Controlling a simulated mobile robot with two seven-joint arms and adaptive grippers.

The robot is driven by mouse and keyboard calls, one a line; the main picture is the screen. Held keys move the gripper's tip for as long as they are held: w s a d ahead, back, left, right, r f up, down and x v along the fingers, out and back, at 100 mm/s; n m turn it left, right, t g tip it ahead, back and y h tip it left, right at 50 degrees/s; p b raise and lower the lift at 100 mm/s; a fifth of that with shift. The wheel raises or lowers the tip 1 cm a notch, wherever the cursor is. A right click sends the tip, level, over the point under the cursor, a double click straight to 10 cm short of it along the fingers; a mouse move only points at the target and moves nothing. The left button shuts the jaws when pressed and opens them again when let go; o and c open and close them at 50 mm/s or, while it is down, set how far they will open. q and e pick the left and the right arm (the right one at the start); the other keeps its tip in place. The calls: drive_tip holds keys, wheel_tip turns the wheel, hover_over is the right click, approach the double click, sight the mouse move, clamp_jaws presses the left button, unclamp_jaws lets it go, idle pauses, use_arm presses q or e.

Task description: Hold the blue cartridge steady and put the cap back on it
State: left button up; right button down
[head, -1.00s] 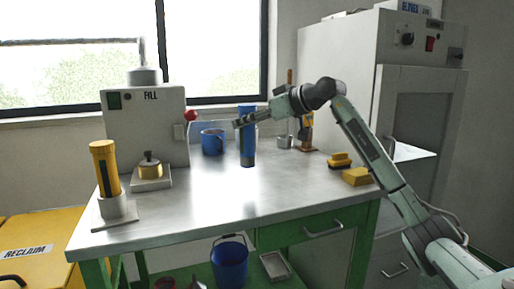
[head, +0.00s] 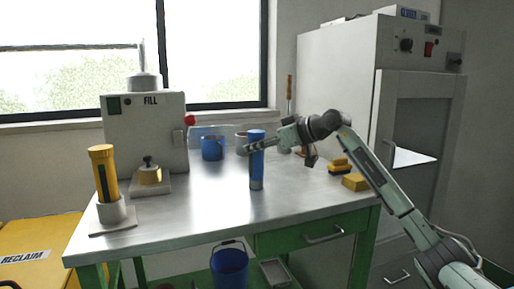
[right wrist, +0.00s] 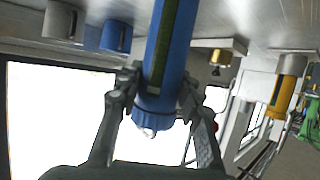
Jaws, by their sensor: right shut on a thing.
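The tall blue cartridge (head: 257,172) is upright over the right middle of the workbench; I cannot tell whether its base touches the top. My right gripper (head: 257,145) is shut around its upper part. In the right wrist view, the cartridge (right wrist: 168,50) runs between the two fingers of the gripper (right wrist: 158,88), with a dark green strip along its side. Its end past the fingers has a ribbed blue collar (right wrist: 155,118) and a pale tip; I cannot tell whether this is the cap. No separate cap is distinguishable. My left gripper is not in view.
A yellow cartridge (head: 104,172) stands in a holder at the bench's left. The FILL machine (head: 145,130), a brass piece (head: 149,175), a blue mug (head: 212,148) and a grey cup (head: 241,142) stand behind. Yellow blocks (head: 355,182) lie right. The front middle is clear.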

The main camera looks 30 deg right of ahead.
drive_tip(key=shift+r, duration=0.15)
drive_tip(key=c, duration=1.5)
unclamp_jaws()
drive_tip(key=shift+f, duration=0.2)
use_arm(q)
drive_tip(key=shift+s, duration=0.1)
use_arm(e)
drive_tip(key=o, duration=0.5)
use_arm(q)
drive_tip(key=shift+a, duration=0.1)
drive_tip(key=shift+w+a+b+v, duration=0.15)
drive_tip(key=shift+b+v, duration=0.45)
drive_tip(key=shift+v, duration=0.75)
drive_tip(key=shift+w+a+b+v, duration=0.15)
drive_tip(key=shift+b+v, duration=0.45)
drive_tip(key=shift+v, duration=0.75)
use_arm(e)
drive_tip(key=shift+v, duration=6.05)
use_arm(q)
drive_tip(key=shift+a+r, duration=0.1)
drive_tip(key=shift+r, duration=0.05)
use_arm(e)
drive_tip(key=shift+r, duration=0.1)
